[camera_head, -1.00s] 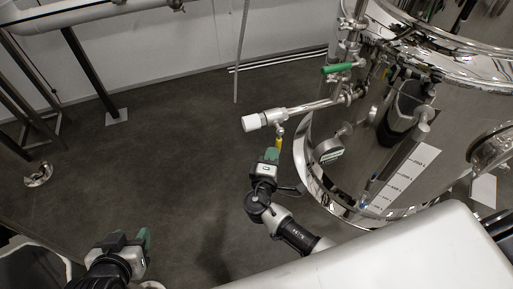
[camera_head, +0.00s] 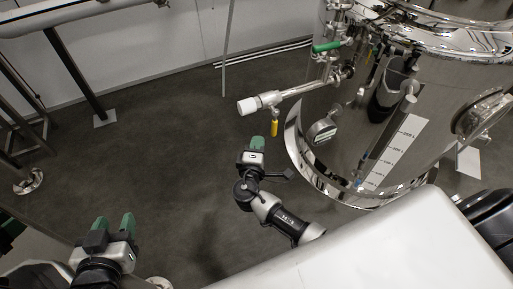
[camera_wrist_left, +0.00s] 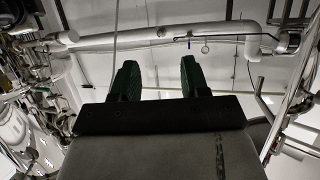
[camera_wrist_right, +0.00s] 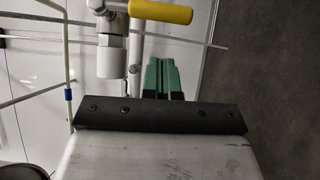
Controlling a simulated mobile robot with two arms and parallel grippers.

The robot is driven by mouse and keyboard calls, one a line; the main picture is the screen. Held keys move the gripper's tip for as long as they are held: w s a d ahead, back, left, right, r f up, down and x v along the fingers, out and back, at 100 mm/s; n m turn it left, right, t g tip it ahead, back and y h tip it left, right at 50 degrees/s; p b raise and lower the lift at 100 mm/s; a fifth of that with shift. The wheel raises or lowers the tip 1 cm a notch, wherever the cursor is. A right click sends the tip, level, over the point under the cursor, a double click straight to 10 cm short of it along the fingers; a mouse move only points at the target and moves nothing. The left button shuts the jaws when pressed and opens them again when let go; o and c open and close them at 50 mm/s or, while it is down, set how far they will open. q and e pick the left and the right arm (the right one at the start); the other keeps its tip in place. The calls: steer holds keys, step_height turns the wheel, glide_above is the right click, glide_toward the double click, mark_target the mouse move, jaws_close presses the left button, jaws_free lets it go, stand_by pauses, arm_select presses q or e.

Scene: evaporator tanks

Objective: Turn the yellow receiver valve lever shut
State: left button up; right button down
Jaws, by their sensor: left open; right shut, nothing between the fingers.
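The yellow valve lever (camera_head: 274,128) hangs down from the steel pipe (camera_head: 295,91) with a white end fitting (camera_head: 248,106), beside the shiny tank. In the right wrist view the lever (camera_wrist_right: 160,12) lies crosswise at the top edge, beyond the fingertips. My right gripper (camera_head: 257,143) is shut and empty, below and slightly left of the lever, with a visible gap between them. Its closed green fingers also show in the right wrist view (camera_wrist_right: 161,75). My left gripper (camera_head: 113,222) is open and empty at the lower left, far from the lever; its fingers stand apart in the left wrist view (camera_wrist_left: 160,75).
The polished tank (camera_head: 430,150) fills the right, with a gauge (camera_head: 322,132) and a green-handled valve (camera_head: 326,46) near the pipe. Metal frame legs (camera_head: 75,75) stand at the left. The dark floor between is clear. A white surface (camera_head: 370,250) covers the lower right.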

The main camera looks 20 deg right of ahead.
arm_select(q)
steer(key=s+f+g, duration=0.1)
steer(key=s+a+f+g+y+p, duration=0.1)
steer(key=f+g, duration=0.1)
steer(key=shift+s, duration=0.25)
arm_select(e)
steer(key=v, duration=0.9)
steer(key=shift+s, duration=0.35)
